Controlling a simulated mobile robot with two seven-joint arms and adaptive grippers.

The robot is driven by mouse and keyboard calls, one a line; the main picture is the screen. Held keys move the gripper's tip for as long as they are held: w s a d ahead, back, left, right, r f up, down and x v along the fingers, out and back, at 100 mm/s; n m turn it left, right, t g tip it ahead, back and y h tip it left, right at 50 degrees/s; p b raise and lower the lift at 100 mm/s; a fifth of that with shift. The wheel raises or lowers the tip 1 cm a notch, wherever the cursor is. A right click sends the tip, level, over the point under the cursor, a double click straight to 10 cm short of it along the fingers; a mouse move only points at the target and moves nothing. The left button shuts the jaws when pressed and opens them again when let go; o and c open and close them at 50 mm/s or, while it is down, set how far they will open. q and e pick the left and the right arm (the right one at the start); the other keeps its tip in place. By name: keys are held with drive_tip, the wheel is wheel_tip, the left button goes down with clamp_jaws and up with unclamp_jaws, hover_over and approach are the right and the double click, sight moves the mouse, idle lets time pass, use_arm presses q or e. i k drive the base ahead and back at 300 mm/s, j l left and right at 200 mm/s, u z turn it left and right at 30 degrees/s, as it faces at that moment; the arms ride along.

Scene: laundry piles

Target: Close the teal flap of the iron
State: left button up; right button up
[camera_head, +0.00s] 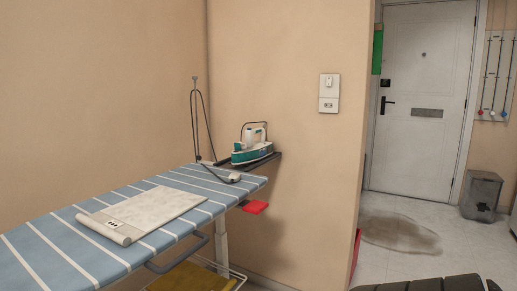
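The iron (252,148), white and teal, stands on a dark rest at the far right end of the striped ironing board (60,244). It is small in the head view, and I cannot make out its teal flap or tell whether it is open. A dark cord runs beside the iron, up to a thin upright holder. Neither of my grippers is in view.
A red item (254,207) sits beneath the board's far end. A wall corner with a switch plate (329,93) is right of the board.

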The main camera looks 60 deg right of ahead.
sight(237, 145)
drive_tip(key=z, duration=1.55)
drive_tip(key=j+z, duration=0.2)
drive_tip(key=k+j+z, duration=0.25)
drive_tip(key=i+j+z, duration=0.1)
drive_tip(key=z, duration=0.45)
drive_tip(key=i+l+z, duration=0.25)
drive_tip(key=z, duration=0.2)
drive_tip(key=i+z, duration=0.45)
drive_tip(key=i, duration=2.65)
drive_tip(key=i+l+u, duration=0.15)
drive_tip(key=i, duration=0.7)
drive_tip(key=i+u, duration=0.2)
drive_tip(key=u, duration=3.3)
